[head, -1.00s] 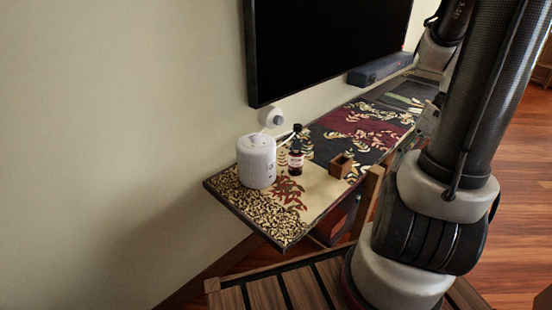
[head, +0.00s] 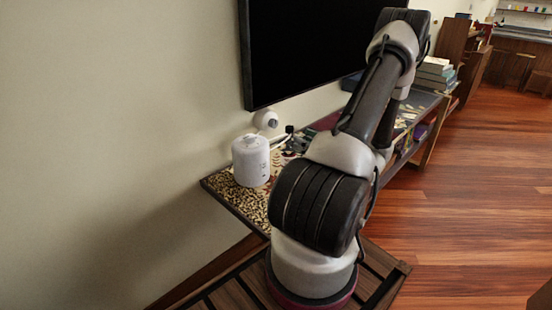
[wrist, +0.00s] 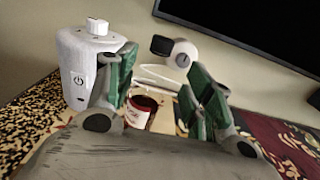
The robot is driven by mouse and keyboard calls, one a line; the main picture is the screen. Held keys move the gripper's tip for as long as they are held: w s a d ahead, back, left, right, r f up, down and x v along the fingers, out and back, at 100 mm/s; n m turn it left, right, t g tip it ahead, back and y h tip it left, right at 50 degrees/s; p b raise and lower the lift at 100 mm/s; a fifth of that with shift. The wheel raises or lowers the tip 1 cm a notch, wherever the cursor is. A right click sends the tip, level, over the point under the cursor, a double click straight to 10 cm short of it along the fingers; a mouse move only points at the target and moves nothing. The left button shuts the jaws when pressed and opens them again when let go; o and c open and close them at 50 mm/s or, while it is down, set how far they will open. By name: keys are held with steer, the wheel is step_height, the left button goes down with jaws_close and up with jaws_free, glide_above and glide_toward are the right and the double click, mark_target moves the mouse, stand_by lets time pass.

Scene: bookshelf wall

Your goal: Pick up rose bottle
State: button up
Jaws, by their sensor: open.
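The rose bottle (wrist: 140,110) stands on the patterned shelf, with a dark red body and pale label showing low between my fingers in the wrist view. A black piece above it may be its cap. In the head view only the bottle's dark top (head: 289,129) shows clearly; my arm and gripper hide most of the rest. My gripper (wrist: 160,75) is open, its green-padded fingers on either side of the bottle. I cannot tell whether either finger touches it. In the head view, the gripper is mostly hidden behind my arm.
A white canister (head: 251,161) stands close to the left finger; it also shows in the wrist view (wrist: 82,68). A black screen (head: 310,50) hangs above the shelf (head: 222,188).

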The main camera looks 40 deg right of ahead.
mark_target(289, 133)
steer(key=w, duration=0.5)
steer(key=w+a, duration=0.1)
steer(key=w, duration=0.1)
steer(key=shift+w+r, duration=0.15)
steer(key=shift+w, duration=0.25)
jaws_close()
